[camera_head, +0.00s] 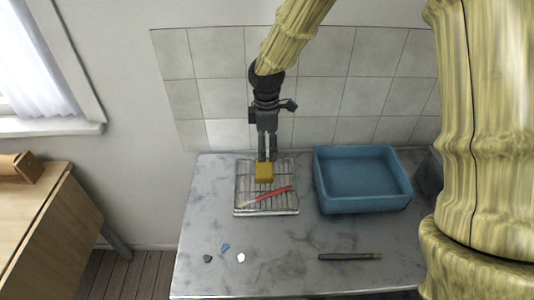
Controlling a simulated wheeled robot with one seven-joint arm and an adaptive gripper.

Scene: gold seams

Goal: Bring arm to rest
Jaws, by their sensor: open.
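My gripper (267,156) hangs down from my bamboo-textured arm over the back of the marble counter. Its two fingers are apart, with a narrow gap between them. A small gold-yellow block (264,173) shows right below the fingertips, at the back half of a wire rack (240,208). I cannot tell whether the fingertips touch the block. A brush with a red handle (275,193) lies slantwise on the rack, in front of the block.
A blue basin (363,199) stands right of the rack. Small dark (208,258), blue (225,247) and white (241,257) pieces lie at the front left. A dark stick-like tool (350,256) lies at the front right. A tiled wall (220,100) rises close behind. The front middle is clear.

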